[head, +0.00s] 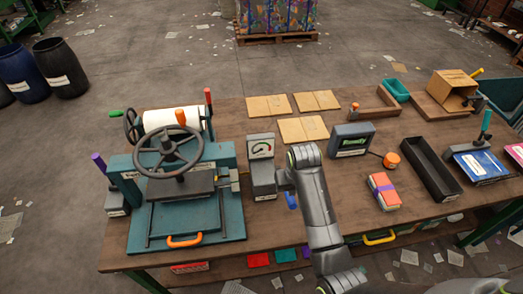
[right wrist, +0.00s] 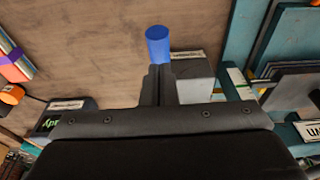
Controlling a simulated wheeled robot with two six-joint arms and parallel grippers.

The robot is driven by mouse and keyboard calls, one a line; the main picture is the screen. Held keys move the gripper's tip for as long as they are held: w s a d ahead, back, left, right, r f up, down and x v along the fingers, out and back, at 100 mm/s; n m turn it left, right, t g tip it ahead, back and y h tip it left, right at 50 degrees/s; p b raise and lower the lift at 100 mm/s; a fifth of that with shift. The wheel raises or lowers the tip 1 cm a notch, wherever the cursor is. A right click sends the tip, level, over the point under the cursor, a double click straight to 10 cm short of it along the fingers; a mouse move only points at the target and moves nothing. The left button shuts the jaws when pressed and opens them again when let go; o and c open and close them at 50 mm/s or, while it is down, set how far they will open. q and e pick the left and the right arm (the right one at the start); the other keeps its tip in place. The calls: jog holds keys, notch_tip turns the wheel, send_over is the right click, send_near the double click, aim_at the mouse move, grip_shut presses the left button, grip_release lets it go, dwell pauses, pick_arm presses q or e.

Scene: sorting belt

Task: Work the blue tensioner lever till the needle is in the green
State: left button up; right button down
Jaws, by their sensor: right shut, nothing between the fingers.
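The tensioner is a grey box (head: 262,178) with a pale dial (head: 261,148) on its upright face, in the middle of the bench. The dial carries small coloured marks; the needle's exact place is too small to read. The blue lever (head: 291,200) sticks out at the box's right, partly hidden by my right arm. In the right wrist view its blue end (right wrist: 157,45) lies just beyond the fingertips. My right gripper (right wrist: 160,70) is shut and empty, close beside the lever; I cannot tell whether they touch. My left gripper is not in view.
A teal press (head: 185,190) with a handwheel stands left of the tensioner. Flat cardboard pieces (head: 305,129) lie behind.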

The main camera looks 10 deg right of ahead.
aim_at(291, 198)
notch_tip(291, 198, down, 9)
jog(key=b, duration=0.3)
jog(key=shift+f+b, duration=0.15)
jog(key=shift+b, duration=0.2)
dwell(3.2)
dwell(0.3)
notch_tip(291, 198, up, 3)
jog(key=p, duration=0.3)
jog(key=shift+p, duration=0.35)
notch_tip(291, 198, up, 2)
jog(key=shift+r+p, duration=0.2)
jog(key=shift+p, duration=0.4)
jog(key=shift+r, duration=4.4)
jog(key=shift+d, duration=0.1)
